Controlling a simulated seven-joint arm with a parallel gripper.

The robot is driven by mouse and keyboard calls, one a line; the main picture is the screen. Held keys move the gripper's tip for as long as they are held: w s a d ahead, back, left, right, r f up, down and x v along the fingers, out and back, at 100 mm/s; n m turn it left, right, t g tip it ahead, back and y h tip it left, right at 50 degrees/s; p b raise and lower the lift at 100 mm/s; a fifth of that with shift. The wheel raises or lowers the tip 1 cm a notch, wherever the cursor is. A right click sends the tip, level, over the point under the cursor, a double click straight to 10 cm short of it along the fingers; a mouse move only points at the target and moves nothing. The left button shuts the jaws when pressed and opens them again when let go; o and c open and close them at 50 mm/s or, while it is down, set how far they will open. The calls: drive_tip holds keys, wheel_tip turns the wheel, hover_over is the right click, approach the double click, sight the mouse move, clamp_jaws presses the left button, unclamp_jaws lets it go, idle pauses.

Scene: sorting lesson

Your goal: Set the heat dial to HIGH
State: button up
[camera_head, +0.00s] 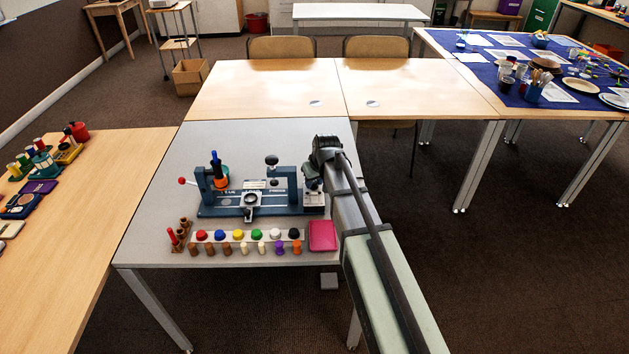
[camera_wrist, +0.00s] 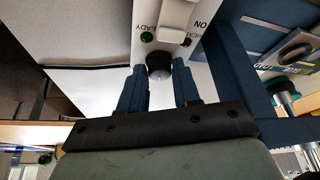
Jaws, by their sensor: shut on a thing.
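The heat dial is a round black knob (camera_wrist: 158,65) on a white control panel (camera_wrist: 172,45), seen in the wrist view. My gripper (camera_wrist: 158,80) has its two dark blue fingers on either side of the knob, shut on it. In the head view my gripper (camera_head: 313,182) reaches down to the control box (camera_head: 315,199) at the right end of the blue press (camera_head: 240,204). There my gripper hides the dial. The letters ON and part of READY show on the panel. I cannot read the dial's setting or see a HIGH mark.
A blue upright of the press stands close to the right of my fingers in the wrist view. A row of coloured knobs (camera_head: 256,234), small pegs and a pink pad (camera_head: 322,236) lie in front of the press. The grey table (camera_head: 250,140) is clear behind it.

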drive_tip(key=shift+a+m+h, duration=0.1)
drive_tip(key=shift+m+h, duration=0.8)
drive_tip(key=shift+m, duration=1.2)
drive_tip(key=o, duration=1)
drive_tip(key=shift+r, duration=0.15)
drive_tip(key=v, duration=1.3)
drive_tip(key=shift+s+r, duration=0.2)
drive_tip(key=shift+s, duration=0.1)
